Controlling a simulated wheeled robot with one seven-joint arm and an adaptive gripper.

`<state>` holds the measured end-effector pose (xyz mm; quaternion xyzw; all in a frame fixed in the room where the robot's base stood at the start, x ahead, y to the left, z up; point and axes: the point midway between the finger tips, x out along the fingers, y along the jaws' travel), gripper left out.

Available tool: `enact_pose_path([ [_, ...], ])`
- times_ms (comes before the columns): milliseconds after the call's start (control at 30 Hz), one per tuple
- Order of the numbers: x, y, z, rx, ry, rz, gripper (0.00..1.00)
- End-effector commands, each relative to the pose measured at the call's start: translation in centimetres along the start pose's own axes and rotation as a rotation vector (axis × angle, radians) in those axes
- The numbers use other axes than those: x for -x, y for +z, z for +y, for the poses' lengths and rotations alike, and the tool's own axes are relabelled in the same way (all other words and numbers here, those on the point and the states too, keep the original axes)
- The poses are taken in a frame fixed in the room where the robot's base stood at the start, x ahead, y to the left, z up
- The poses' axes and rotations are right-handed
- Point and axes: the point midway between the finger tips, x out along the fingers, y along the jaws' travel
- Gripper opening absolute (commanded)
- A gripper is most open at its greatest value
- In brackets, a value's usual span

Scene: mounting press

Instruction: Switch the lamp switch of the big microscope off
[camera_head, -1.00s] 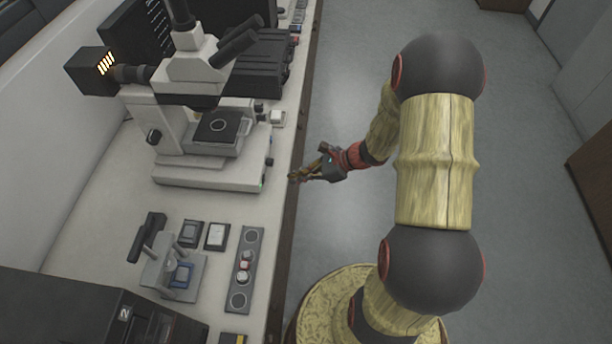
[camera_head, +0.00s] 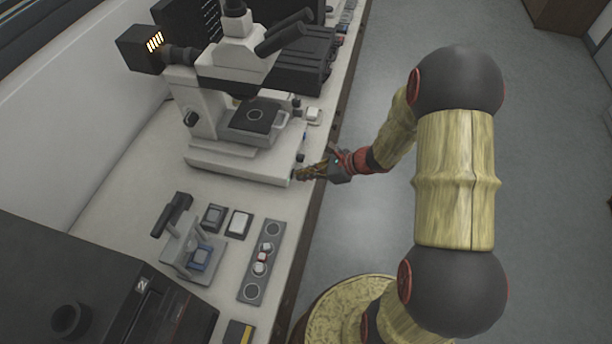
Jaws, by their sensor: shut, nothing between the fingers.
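The big microscope (camera_head: 232,160) stands on the bench at the upper left, white with a dark stage and black eyepieces. The lamp switch is hidden or too small to make out behind the fingertips. I cannot tell whether the fingertips touch the base.
A small press with a dark lever (camera_head: 172,214), a grey plate with round parts (camera_head: 262,260) and a dark machine (camera_head: 100,290) stand nearer on the bench. Black equipment (camera_head: 300,60) stands behind the microscope. The floor (camera_head: 400,240) right of the bench is clear.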

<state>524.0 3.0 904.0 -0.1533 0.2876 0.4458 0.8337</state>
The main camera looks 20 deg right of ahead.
Motion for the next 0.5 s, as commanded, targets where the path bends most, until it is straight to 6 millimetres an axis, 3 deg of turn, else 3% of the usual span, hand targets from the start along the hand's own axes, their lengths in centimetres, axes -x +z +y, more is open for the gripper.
enact_pose_path([
  [33,-0.04,0.82,0.05,0.003,0.003,0.010,0.00],
  [500,0.41,1.02,-0.03,0.001,0.000,0.008,0.00],
])
